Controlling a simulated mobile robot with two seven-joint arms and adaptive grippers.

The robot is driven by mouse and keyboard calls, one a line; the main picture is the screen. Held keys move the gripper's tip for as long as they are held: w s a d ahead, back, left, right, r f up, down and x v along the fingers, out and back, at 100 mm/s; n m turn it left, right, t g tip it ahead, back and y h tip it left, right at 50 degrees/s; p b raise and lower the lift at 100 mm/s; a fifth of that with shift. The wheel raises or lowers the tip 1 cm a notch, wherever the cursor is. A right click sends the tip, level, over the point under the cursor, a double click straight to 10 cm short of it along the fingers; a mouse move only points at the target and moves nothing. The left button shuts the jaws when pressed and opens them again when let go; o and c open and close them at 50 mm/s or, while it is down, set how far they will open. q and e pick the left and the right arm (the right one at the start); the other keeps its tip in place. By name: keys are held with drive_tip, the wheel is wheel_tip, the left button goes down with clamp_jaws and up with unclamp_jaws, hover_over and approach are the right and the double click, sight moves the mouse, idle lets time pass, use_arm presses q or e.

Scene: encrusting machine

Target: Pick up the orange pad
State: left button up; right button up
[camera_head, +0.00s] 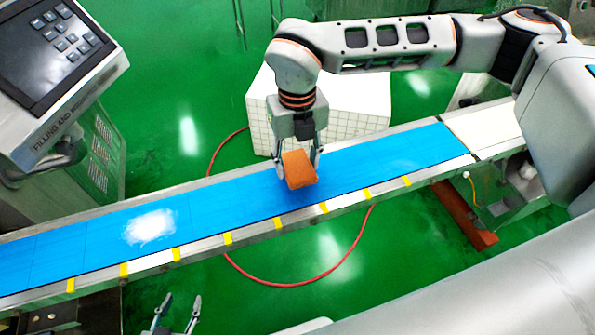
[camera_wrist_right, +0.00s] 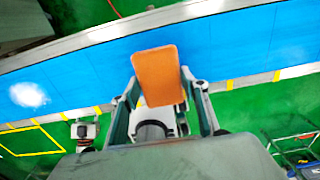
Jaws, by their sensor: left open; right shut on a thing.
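The orange pad (camera_head: 299,169) is held between the fingers of my right gripper (camera_head: 298,170), over the blue conveyor belt (camera_head: 225,202). In the right wrist view the pad (camera_wrist_right: 159,76) is a flat orange block with rounded corners. It stands out past the fingertips of my right gripper (camera_wrist_right: 160,95). The gripper is shut on it. I cannot tell whether the pad is clear of the belt or touching it. My left gripper (camera_head: 179,312) is open and empty at the bottom edge of the head view, in front of the conveyor.
A white powdery patch (camera_head: 150,228) lies on the belt at the left. A control panel (camera_head: 60,60) stands at the upper left. A white gridded box (camera_head: 350,105) is behind the conveyor. A red hose (camera_head: 290,284) lies on the green floor. Yellow marks line the conveyor's near rail.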

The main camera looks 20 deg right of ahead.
sight(297, 165)
wheel_tip(297, 165, up, 15)
idle(0.3)
drive_tip(key=shift+o, duration=0.9)
drive_tip(key=shift+c, duration=1.3)
drive_tip(key=shift+f+p, duration=0.1)
drive_tip(key=shift+p, duration=0.2)
